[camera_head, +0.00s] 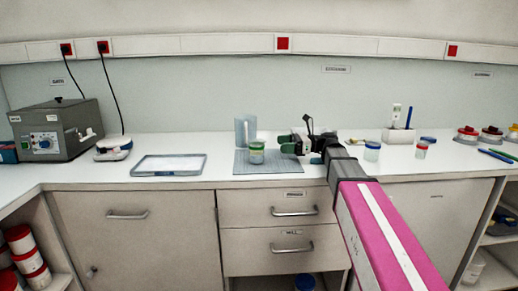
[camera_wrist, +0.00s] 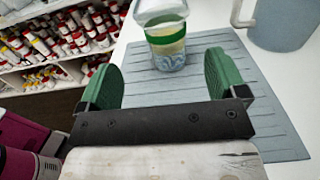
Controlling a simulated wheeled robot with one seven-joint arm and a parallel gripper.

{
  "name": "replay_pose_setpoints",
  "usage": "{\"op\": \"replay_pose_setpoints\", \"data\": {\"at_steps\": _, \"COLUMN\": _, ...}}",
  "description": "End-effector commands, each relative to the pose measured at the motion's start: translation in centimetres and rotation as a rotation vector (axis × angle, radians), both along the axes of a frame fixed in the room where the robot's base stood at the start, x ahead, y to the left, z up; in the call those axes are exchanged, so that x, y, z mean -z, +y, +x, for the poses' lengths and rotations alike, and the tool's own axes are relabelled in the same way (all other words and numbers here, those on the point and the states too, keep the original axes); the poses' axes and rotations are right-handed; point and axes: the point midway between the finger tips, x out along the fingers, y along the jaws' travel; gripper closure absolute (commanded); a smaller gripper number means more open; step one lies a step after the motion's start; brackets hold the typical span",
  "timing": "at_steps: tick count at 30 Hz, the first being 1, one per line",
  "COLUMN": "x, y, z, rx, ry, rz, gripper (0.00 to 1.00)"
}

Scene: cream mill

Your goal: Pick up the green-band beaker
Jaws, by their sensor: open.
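The green-band beaker (camera_head: 257,152) stands upright on a grey ribbed mat (camera_head: 240,168) in the middle of the counter. It is clear, with a green band near its rim. In the wrist view the beaker (camera_wrist: 167,42) stands beyond the fingertips, roughly centred between them, with its top cut by the frame edge. My gripper (camera_head: 290,146) is just right of the beaker in the head view. In the wrist view my gripper (camera_wrist: 163,85) has its two green finger pads wide apart with nothing between them.
A grey-blue jug (camera_wrist: 283,22) stands near the mat's far edge; a blue upright item (camera_head: 245,129) shows behind the beaker. A tray (camera_head: 168,172) lies to the left. Counter between tray and mat is clear.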

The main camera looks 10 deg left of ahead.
Motion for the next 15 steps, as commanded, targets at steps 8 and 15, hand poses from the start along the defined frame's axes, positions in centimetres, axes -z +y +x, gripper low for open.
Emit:
{"op": "replay_pose_setpoints", "data": {"at_steps": 8, "x": 0.0, "y": 1.4, "z": -0.4, "rx": -0.002, "ry": 0.0, "rz": 0.0, "gripper": 0.1}}
{"op": "replay_pose_setpoints", "data": {"at_steps": 15, "x": 0.0, "y": 4.6, "z": -1.2, "rx": -0.002, "ry": 0.0, "rz": 0.0, "gripper": 0.1}}
